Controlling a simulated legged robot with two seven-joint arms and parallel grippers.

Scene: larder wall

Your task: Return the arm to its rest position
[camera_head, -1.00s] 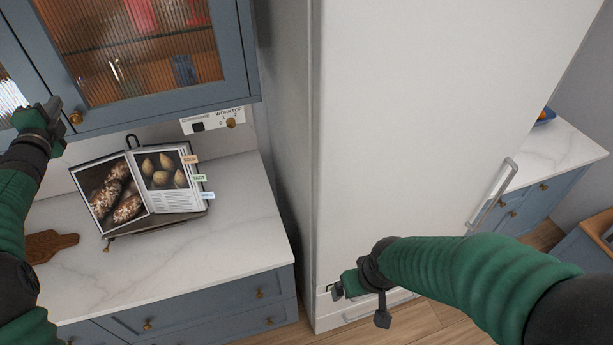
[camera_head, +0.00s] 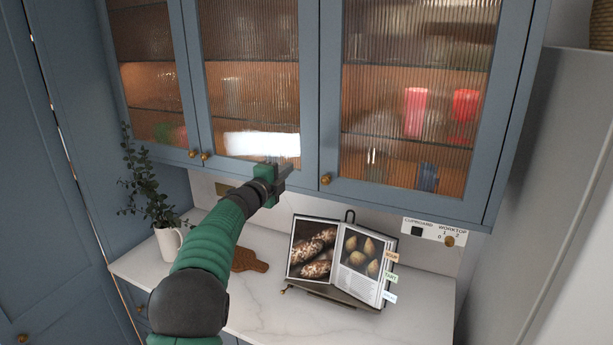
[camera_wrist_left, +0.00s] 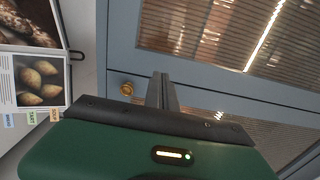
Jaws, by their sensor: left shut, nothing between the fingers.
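My left arm reaches in from the lower left in the head view. Its gripper (camera_head: 282,173) is shut and empty, in front of the lower edge of the wall cupboard's glass doors (camera_head: 251,100). The doors are closed. In the left wrist view the shut fingers (camera_wrist_left: 162,92) point at the blue door frame, close to a brass knob (camera_wrist_left: 127,89). I cannot tell whether they touch the door. My right gripper is not in the current frames.
Below the cupboard, an open cookbook (camera_head: 342,258) stands on the marble worktop (camera_head: 262,301). A wooden board (camera_head: 249,260) and a white jug with leaves (camera_head: 169,243) are left of it. A tall pale fridge (camera_head: 545,190) stands at the right. A labelled switch panel (camera_head: 434,232) is under the cupboard.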

